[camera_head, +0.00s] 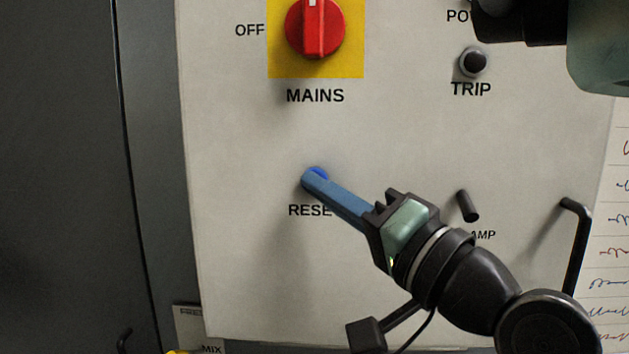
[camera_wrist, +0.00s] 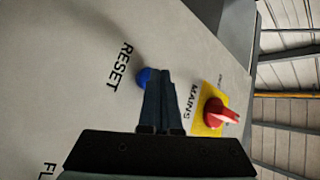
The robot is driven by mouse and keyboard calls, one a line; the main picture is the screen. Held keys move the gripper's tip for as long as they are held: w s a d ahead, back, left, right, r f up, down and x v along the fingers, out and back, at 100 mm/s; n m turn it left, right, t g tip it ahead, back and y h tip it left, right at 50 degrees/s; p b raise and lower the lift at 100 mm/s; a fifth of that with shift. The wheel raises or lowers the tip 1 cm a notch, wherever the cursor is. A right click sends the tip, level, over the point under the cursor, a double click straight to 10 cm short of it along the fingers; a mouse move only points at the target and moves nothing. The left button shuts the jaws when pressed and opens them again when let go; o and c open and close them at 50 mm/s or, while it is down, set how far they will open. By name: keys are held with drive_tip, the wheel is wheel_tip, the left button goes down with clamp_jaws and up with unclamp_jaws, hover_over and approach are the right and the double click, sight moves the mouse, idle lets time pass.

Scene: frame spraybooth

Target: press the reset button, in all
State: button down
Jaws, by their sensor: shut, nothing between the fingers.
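The blue reset button (camera_head: 319,173) is on the pale panel above its RESET label, mostly covered by my gripper's fingertips. It also shows in the wrist view (camera_wrist: 143,76), beside the RESET lettering and partly behind the fingers. My gripper (camera_head: 309,182) has its two blue fingers shut together, with nothing between them. In the wrist view the fingertips (camera_wrist: 157,72) overlap the button's edge. I cannot tell whether they touch it or stop just short, or whether the button is pushed in.
The red MAINS switch (camera_head: 315,27) on its yellow plate is above the button. A dark TRIP lamp or button (camera_head: 474,62) is at upper right. A small black lever (camera_head: 467,206) and a black handle (camera_head: 577,245) stick out on the right. The panel left of the button is bare.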

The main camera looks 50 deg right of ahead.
drive_tip(key=shift+w+d, duration=0.3)
drive_tip(key=shift+d, duration=0.05)
idle(0.8)
idle(0.4)
drive_tip(key=shift+s+a, duration=0.6)
drive_tip(key=shift+a, duration=0.1)
drive_tip(key=s+a, duration=0.3)
drive_tip(key=shift+s+a, duration=0.1)
drive_tip(key=shift+a, duration=0.3)
idle(0.7)
